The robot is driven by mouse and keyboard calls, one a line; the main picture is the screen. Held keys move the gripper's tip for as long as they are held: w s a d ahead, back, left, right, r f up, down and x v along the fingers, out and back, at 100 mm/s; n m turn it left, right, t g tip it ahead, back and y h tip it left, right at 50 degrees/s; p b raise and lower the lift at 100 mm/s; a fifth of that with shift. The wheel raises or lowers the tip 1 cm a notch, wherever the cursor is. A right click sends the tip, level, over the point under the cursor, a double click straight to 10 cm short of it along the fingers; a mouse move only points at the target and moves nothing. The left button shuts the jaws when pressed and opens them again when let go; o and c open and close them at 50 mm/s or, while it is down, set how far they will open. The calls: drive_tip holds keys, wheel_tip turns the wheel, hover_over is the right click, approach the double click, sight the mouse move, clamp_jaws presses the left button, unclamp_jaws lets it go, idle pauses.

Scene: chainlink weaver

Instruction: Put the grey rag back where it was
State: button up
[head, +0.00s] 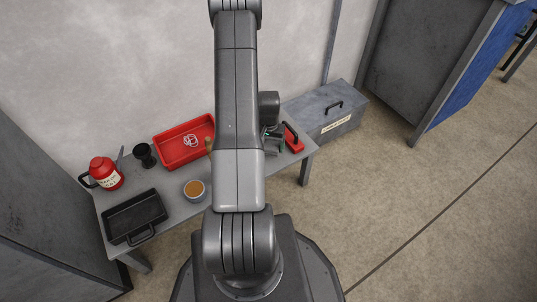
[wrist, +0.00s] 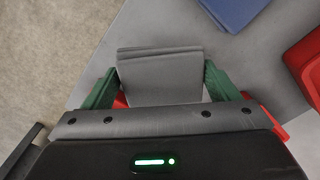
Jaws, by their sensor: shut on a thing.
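The grey rag (wrist: 160,76) shows in the wrist view as a folded grey square between the two green fingers. My gripper (wrist: 158,86) is shut on it, with one finger at its left side and one at its right. The rag is over the grey table top near the table's edge; I cannot tell whether it touches the surface. In the head view my own arm hides most of the gripper and the rag.
The grey table (head: 168,208) holds a red tray (head: 172,158), a red jug (head: 104,174), a black cup (head: 145,155), a bowl (head: 195,190) and a black pan (head: 134,217). A blue folded cloth (wrist: 233,10) lies near the rag. A grey chest (head: 328,110) stands right of the table.

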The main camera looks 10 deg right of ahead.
sight(269, 151)
wheel_tip(269, 151, down, 4)
drive_tip(key=shift+f+b, duration=0.2)
drive_tip(key=shift+b, duration=0.4)
drive_tip(key=shift+r, duration=0.1)
drive_tip(key=o, duration=0.9)
wheel_tip(269, 151, up, 12)
drive_tip(key=p, duration=0.3)
